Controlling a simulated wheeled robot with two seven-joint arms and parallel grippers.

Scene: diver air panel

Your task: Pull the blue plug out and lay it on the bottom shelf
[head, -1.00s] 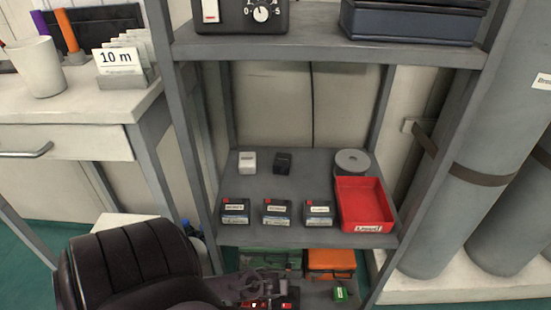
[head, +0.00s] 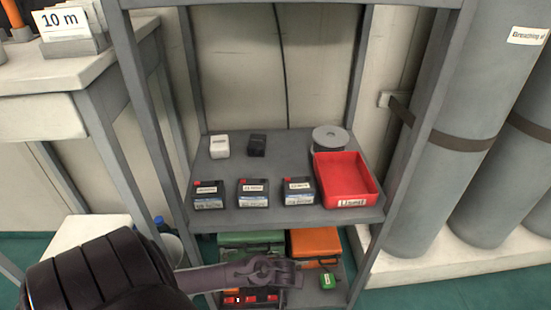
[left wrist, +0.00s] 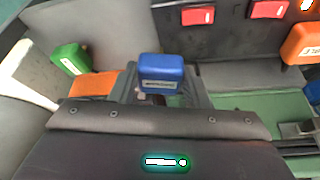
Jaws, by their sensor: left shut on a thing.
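The blue plug (left wrist: 161,72) shows in the left wrist view between the fingers of my left gripper (left wrist: 163,92), which is shut on it. In the head view my left gripper (head: 278,270) is low over the bottom shelf (head: 337,298), in front of the cases; the blue plug is not distinguishable there. A dark power strip with red switches (head: 250,299) lies on that shelf, and its switches also show in the left wrist view (left wrist: 197,15). I cannot tell whether the plug touches the strip. My right gripper is not in view.
A green plug (head: 327,281) is on the bottom shelf right of my gripper. An orange plug (left wrist: 303,45) shows in the wrist view. A green case (head: 250,240) and an orange case (head: 316,242) stand behind. The middle shelf above holds a red tray (head: 345,182) and several black boxes.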

